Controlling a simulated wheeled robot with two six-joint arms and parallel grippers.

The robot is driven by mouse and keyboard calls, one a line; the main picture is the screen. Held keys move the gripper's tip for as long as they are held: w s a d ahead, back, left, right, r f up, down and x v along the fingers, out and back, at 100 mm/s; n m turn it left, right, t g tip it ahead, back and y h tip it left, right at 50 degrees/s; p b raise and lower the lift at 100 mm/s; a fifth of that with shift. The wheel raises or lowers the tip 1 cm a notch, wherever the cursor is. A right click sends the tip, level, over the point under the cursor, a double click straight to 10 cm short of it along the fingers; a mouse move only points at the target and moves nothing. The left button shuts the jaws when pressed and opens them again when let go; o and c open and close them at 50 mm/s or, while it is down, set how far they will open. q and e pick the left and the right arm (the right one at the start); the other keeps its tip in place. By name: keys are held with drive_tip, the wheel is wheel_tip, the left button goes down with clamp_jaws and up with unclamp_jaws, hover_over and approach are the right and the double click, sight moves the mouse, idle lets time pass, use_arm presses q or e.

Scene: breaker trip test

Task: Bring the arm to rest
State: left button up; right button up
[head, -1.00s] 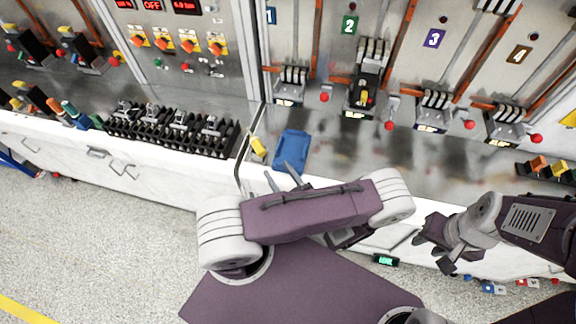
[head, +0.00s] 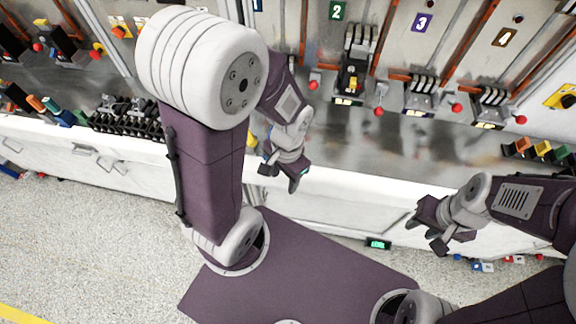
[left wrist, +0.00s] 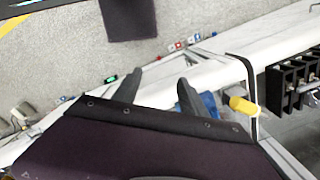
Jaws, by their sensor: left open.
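My left arm is raised and folded, with its large white joint high in the head view. My left gripper (head: 279,178) hangs over the front edge of the white bench, open and empty. In the left wrist view its two dark fingers (left wrist: 158,88) are apart with nothing between them. My right gripper (head: 426,236) is in front of the bench at the right. Its fingers look apart and nothing shows between them.
A breaker panel with levers and red knobs (head: 379,111) stands behind the bench. A row of black blocks (head: 125,118) lies on the bench. A blue tray (left wrist: 211,104) and a yellow-handled item (left wrist: 243,106) lie near my left gripper. Floor (head: 90,240) at left is clear.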

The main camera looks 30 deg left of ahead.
use_arm(q)
drive_tip(key=w+n, duration=0.1)
drive_tip(key=r+n+t, duration=0.1)
drive_tip(key=n, duration=0.1)
drive_tip(key=w+r+n, duration=0.1)
drive_tip(key=shift+w+d+t+h, duration=0.2)
drive_tip(key=shift+w+t+h, duration=0.1)
drive_tip(key=shift+w, duration=0.05)
wheel_tip(320, 180, down, 8)
drive_tip(key=b, duration=0.8)
drive_tip(key=shift+s, duration=0.15)
drive_tip(key=shift+o, duration=0.4)
drive_tip(key=shift+r+p, duration=0.45)
